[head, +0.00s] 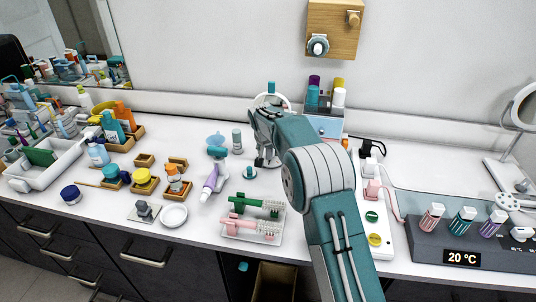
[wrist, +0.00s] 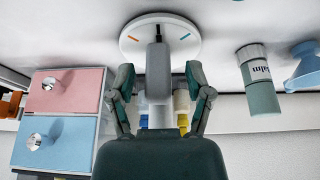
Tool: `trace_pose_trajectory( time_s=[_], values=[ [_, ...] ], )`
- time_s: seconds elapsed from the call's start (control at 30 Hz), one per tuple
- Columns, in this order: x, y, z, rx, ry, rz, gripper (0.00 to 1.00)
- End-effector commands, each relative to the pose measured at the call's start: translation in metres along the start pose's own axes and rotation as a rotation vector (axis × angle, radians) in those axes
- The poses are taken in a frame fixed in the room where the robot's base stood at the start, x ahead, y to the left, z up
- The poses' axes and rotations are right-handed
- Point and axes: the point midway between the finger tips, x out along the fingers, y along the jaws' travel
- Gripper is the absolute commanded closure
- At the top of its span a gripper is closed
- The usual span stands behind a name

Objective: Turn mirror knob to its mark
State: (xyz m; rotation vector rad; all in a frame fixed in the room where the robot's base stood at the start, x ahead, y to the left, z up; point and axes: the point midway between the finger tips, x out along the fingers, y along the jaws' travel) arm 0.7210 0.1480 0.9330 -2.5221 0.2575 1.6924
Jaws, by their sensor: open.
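A grey knob (wrist: 157,68) stands out from the dial's middle. My gripper (wrist: 158,82) is open, with one teal-and-grey finger on each side of the knob. Gaps show between knob and fingers; I see no contact.
A pink-and-blue drawer box (wrist: 65,90) stands left of my gripper in the wrist view, and a Calm bottle (wrist: 259,80) stands to the right. In the head view, a brush tray (head: 240,234) lies nearer. A round mirror (head: 526,106) stands at far right.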

Motion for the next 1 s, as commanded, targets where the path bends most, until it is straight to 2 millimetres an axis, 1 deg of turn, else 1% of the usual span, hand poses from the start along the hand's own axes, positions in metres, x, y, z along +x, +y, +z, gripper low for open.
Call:
trace_pose_trajectory(
  time_s=[0.03, 0.3, 0.4, 0.5, 0.63, 0.93, 1.0],
  values=[
    [-0.011, -0.001, 0.000, -0.001, 0.002, -0.001, 0.34],
    [-0.067, -0.002, 0.000, -0.001, 0.000, 0.000, 0.34],
    [-0.084, -0.002, 0.000, -0.001, -0.001, 0.001, 0.34],
    [-0.095, -0.003, 0.001, -0.002, -0.002, 0.001, 0.34],
    [-0.102, -0.003, 0.001, -0.002, -0.004, 0.002, 0.34],
    [-0.103, -0.002, 0.001, -0.002, -0.004, 0.002, 0.34],
    [-0.111, 0.002, 0.001, -0.002, -0.001, 0.000, 0.34]
  ],
)
